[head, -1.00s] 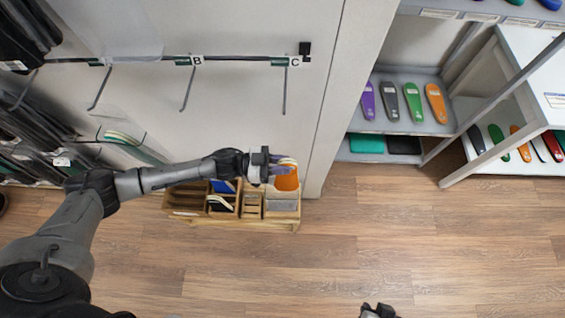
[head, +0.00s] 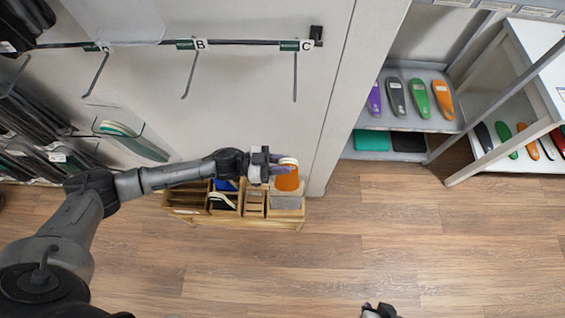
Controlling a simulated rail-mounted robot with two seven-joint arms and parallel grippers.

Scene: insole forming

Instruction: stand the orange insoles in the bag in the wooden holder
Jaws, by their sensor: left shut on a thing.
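My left gripper (head: 268,167) is shut on the orange insoles in the bag (head: 288,180) and holds them at the right end of the wooden holder (head: 292,215). The orange part hangs below a pale upper edge, over the holder's right compartment. I cannot tell whether the bag's lower end is inside that compartment or just above it. The holder stands on the floor against the wall and has several compartments, some with blue, black and pale items. My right gripper (head: 379,311) shows only partly at the bottom edge, and its fingers cannot be read.
Hooks, one labelled C (head: 295,75), stick out from the wall above the holder. A grey shelf (head: 425,122) with purple, grey, green and orange insoles stands to the right. A white rack (head: 480,165) stands beyond it. The wooden floor in front is clear.

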